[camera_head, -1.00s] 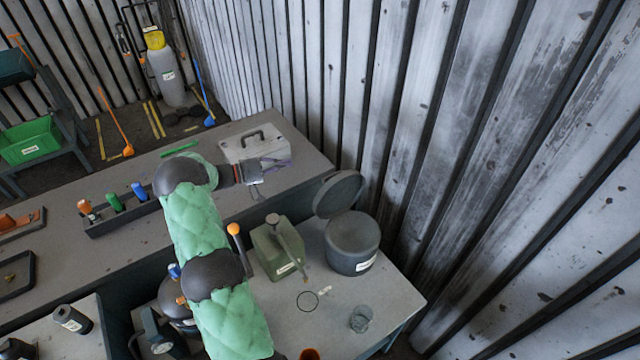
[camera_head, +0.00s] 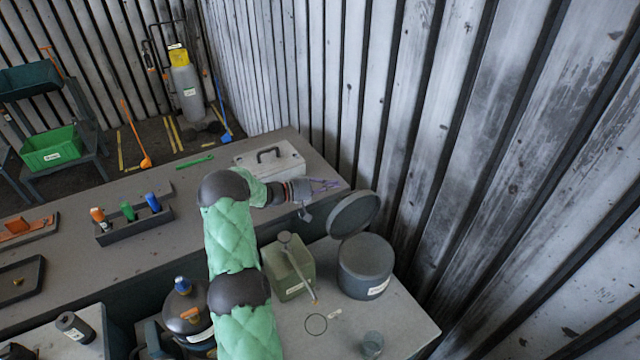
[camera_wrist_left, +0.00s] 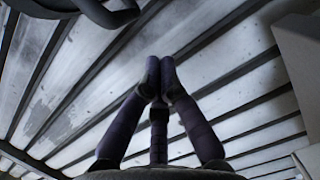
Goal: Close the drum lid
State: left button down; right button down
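The dark grey drum (camera_head: 365,268) stands on the near grey table with a white label on its front. Its round lid (camera_head: 354,213) is open, tilted up at the drum's back left. My left gripper (camera_head: 332,185) is just behind and left of the lid, over the back bench; I cannot tell whether it touches the lid. In the left wrist view its purple fingers (camera_wrist_left: 158,72) come together at the tips with nothing seen between them. A dark curved rim crosses the top left there; I cannot tell what it is. My right gripper is out of view.
A green-grey box with a lever (camera_head: 289,270) stands left of the drum. A clear cup (camera_head: 373,343) stands in front. A pale case (camera_head: 270,160) lies on the back bench. The corrugated wall (camera_head: 470,150) rises close behind the lid.

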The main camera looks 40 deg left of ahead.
aim_at(349, 210)
pick_arm(q)
jog(key=shift+s+d+f, duration=0.15)
jog(key=shift+s+d, duration=0.05)
jog(key=shift+d, duration=0.4)
jog(key=shift+s+d+f, duration=0.1)
jog(key=shift+s+d, duration=0.1)
jog(key=shift+d, duration=0.4)
